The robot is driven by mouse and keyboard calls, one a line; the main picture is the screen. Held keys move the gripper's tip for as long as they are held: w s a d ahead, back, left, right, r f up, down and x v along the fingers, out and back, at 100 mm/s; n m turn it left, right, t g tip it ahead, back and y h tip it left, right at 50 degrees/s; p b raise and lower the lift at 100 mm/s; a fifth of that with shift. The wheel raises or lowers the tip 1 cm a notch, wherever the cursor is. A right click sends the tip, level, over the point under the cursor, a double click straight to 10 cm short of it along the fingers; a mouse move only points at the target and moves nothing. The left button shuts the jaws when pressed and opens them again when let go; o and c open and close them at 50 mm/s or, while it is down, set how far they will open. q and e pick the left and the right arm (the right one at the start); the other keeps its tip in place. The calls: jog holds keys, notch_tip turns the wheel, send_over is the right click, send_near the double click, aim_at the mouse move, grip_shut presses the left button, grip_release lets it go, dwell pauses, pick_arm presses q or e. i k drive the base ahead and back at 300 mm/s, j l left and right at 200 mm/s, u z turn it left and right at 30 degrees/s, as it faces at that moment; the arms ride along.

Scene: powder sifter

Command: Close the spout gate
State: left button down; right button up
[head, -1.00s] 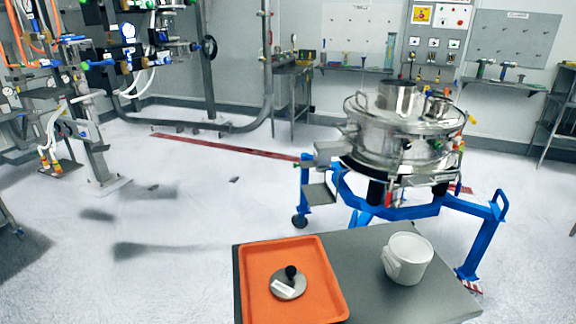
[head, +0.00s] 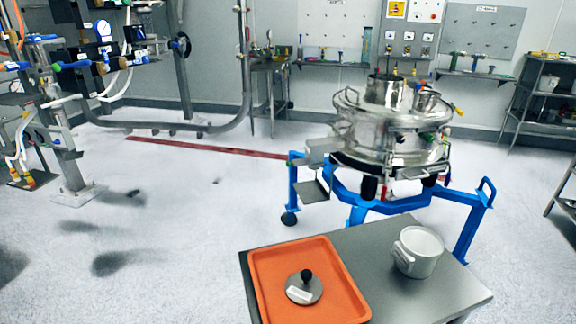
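The steel powder sifter (head: 390,130) stands on a blue wheeled frame (head: 380,205) right of the middle in the head view. Its spout housing (head: 322,150) sticks out on the left side, with a grey plate (head: 311,191) below it. I cannot make out a gate at the spout or whether it is open. Neither of my grippers is in view.
A grey table (head: 425,287) in front holds an orange tray (head: 262,290) with a round black-knobbed lid (head: 304,287), and a white pot (head: 417,252). Pipework (head: 190,123) stands at the back left. Open floor (head: 170,230) lies left of the table.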

aim_at(304, 161)
jog(key=j+z, duration=0.15)
jog(key=j, duration=0.45)
jog(key=k+j+z, duration=0.15)
jog(key=j, duration=0.4)
jog(key=j+z, duration=0.4)
jog(key=j, duration=0.45)
jog(key=i+j+z, duration=0.1)
jog(key=j+z, duration=0.15)
jog(key=j, duration=0.2)
jog(key=j+z, duration=0.25)
jog(key=j, duration=0.15)
jog(key=i+j+z, duration=0.35)
jog(key=j, duration=0.2)
jog(key=j+z, duration=0.15)
jog(key=j, duration=0.15)
jog(key=i+j+z, duration=0.25)
jog(key=i+j, duration=0.2)
jog(key=i+j+z, duration=0.2)
jog(key=i+j, duration=0.2)
jog(key=j, duration=0.15)
